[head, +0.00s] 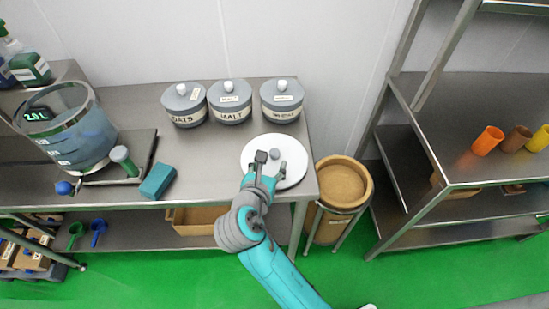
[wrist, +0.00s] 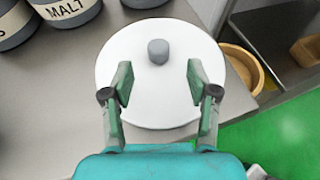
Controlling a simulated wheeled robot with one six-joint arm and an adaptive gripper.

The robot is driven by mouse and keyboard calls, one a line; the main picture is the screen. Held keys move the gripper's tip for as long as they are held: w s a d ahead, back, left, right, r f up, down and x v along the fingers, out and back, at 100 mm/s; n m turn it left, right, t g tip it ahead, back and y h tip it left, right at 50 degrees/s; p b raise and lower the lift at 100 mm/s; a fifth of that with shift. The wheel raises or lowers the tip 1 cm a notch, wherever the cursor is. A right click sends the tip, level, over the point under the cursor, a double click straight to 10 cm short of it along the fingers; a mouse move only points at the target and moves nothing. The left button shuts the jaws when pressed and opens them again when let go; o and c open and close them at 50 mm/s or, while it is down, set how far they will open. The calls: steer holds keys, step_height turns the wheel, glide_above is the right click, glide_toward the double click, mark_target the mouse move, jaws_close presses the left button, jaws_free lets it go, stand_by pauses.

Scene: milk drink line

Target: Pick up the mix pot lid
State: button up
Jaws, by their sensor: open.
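The mix pot lid (head: 296,148) is a white round disc with a small grey knob (head: 275,154) at its middle. It lies on the steel bench near its right front corner. In the wrist view the lid (wrist: 122,98) fills the centre, and its knob (wrist: 158,51) stands ahead of the fingertips. My gripper (head: 271,166) is over the lid, open, with its fingers spread. In the wrist view my gripper (wrist: 160,82) has nothing between its fingers. The knob lies beyond the gap between the tips. I cannot tell how high the fingers are above the lid.
Three grey canisters (head: 230,103) stand behind the lid. A clear pot (head: 78,137) on a scale and a teal block (head: 157,181) are left. A round wooden bin (head: 343,181) stands right of the bench. Cups (head: 487,140) sit on a shelf. Bench (head: 205,150) left of the lid is clear.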

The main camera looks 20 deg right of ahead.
mark_target(273, 156)
steer(key=shift+x, duration=3.2)
jaws_close()
